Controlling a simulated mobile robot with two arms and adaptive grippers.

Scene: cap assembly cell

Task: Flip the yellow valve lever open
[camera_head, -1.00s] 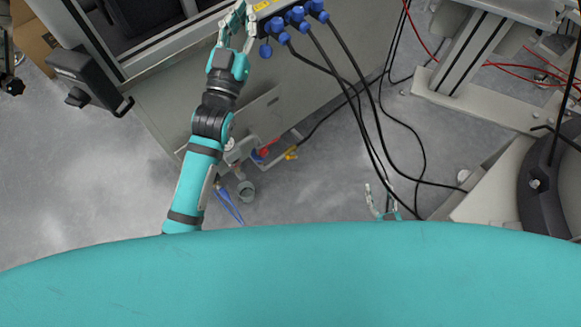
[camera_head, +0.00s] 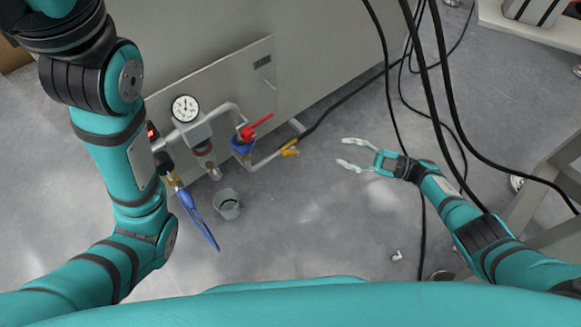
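The yellow valve lever (camera_head: 289,148) sits at the end of a grey pipe, low beside the cabinet panel, right of a red lever (camera_head: 256,127) on a blue valve body. My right gripper (camera_head: 341,152) is open and empty. Its two pale fingers point left towards the yellow lever, apart from it by a short gap in the picture. My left arm fills the left side and reaches up out of the top-left corner. Its gripper is out of the frame.
A pressure gauge (camera_head: 185,108) and piping are fixed to the cabinet panel (camera_head: 235,80). Black cables (camera_head: 434,100) run down behind my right arm.

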